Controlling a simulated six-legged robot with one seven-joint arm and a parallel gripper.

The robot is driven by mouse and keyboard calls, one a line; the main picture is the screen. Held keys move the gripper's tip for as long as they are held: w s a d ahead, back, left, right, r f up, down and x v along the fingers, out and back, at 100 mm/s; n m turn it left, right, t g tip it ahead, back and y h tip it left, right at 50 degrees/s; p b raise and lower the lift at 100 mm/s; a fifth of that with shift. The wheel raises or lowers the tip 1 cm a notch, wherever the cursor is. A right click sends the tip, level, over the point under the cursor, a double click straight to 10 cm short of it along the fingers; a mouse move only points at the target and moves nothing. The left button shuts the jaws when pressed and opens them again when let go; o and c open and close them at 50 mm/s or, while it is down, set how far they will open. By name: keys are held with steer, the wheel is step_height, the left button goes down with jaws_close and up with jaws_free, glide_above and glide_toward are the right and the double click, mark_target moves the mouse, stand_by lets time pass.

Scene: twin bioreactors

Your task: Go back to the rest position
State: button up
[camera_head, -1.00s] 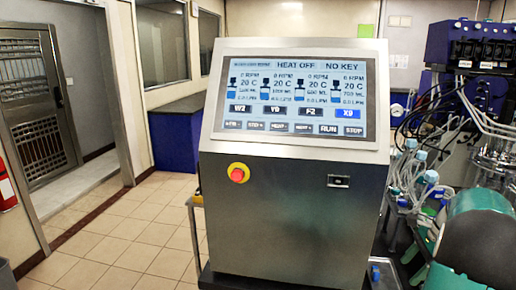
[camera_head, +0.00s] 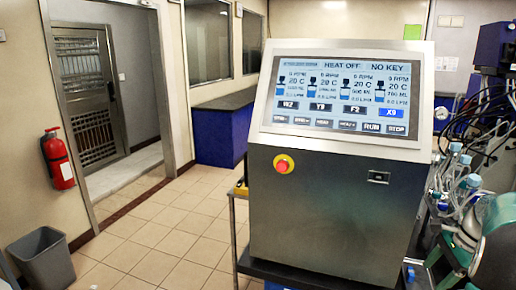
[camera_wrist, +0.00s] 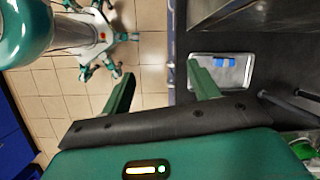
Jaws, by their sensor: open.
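My gripper (camera_wrist: 162,92) shows in the wrist view with its two green fingers spread wide apart and nothing between them. It hangs over the edge of a dark bench, with tiled floor under its left side. In the head view the gripper does not show; only a green and grey part of my arm is at the lower right edge. The control console (camera_head: 330,215) stands in the middle of the head view, with its lit screen reading HEAT OFF and NO KEY. A red button (camera_head: 283,164) is on its front.
A metal tray (camera_wrist: 240,72) with a blue item (camera_wrist: 225,61) lies on the dark bench. Tubes and bottles (camera_head: 465,190) crowd the right. A grey bin (camera_head: 42,260) and a fire extinguisher (camera_head: 57,158) are at the left. The tiled floor (camera_head: 150,230) between is clear.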

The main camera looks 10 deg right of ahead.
steer(key=w+a+r+n+h, duration=0.1)
steer(key=a+r+n, duration=0.3)
steer(key=a, duration=0.6)
steer(key=w+a+r+n+h, duration=0.1)
steer(key=a+r+n, duration=0.25)
steer(key=a, duration=0.55)
steer(key=s+a+n+t, duration=0.1)
steer(key=s+a+n, duration=0.2)
steer(key=a, duration=0.3)
steer(key=s+a+n+t, duration=0.1)
steer(key=s+a+n, duration=0.2)
steer(key=a+n, duration=0.3)
steer(key=s+a+n+t+h, duration=0.1)
steer(key=s+a+n, duration=0.3)
steer(key=a, duration=0.3)
steer(key=shift+a+f+n, duration=0.25)
steer(key=shift+a+n, duration=0.1)
steer(key=shift+a, duration=0.05)
steer(key=shift+s+a+f+n+t, duration=0.1)
steer(key=shift+s+a+n+t, duration=0.15)
steer(key=shift+n+t, duration=0.05)
steer(key=c, duration=0.5)
steer(key=shift+w, duration=0.1)
steer(key=shift+c, duration=0.2)
steer(key=shift+w+a, duration=0.1)
steer(key=shift+a, duration=0.05)
